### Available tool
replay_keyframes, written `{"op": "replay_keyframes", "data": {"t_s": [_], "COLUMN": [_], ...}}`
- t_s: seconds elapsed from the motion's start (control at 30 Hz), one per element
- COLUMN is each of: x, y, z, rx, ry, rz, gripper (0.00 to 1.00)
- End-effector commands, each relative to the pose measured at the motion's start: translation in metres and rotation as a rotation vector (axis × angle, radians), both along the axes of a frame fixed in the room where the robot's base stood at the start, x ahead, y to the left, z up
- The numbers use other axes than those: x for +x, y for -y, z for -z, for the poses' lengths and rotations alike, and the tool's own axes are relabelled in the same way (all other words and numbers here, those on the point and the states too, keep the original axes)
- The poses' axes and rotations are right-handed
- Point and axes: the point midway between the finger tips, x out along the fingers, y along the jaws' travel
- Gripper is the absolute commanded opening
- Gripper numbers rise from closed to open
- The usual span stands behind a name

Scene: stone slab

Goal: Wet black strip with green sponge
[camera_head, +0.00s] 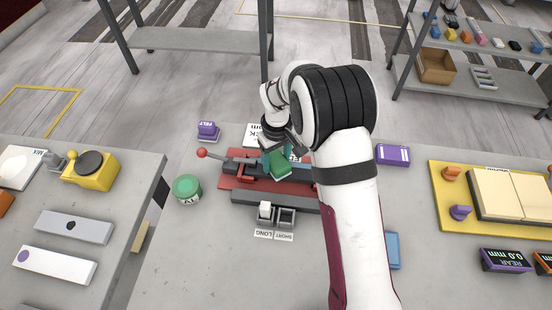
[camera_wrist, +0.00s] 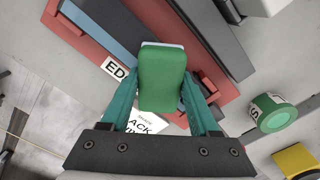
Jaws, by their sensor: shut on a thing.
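My gripper (camera_head: 275,160) is shut on the green sponge (camera_head: 282,176), over the red fixture (camera_head: 232,184). In the wrist view the sponge (camera_wrist: 163,75) sits between the two teal fingers of my gripper (camera_wrist: 163,100), with a pale layer at its far edge. A long dark strip (camera_head: 244,197), which looks like the black strip, lies along the fixture's near side. It also shows in the wrist view (camera_wrist: 226,52), beside the sponge. I cannot tell whether the sponge touches anything below. My arm hides the right part of the fixture.
A round green container (camera_head: 187,187) stands left of the fixture, near a red-knobbed lever (camera_head: 202,153). A purple felt piece (camera_head: 207,130) is behind it. A yellow tray (camera_head: 436,190) is at right.

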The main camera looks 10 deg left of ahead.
Motion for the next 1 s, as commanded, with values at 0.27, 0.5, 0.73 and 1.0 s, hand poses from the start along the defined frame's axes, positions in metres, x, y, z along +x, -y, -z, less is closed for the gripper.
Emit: {"op": "replay_keyframes", "data": {"t_s": [0.27, 0.5, 0.73, 1.0], "x": [-0.001, -0.001, -0.001, 0.0], "y": [0.027, 0.05, 0.061, 0.06], "z": [0.001, -0.001, -0.002, -0.02], "rx": [-0.004, -0.004, -0.003, -0.002], "ry": [-0.005, -0.005, -0.002, 0.001], "rz": [0.0, 0.003, -0.001, 0.0], "gripper": [0.17, 0.17, 0.17, 0.17]}}
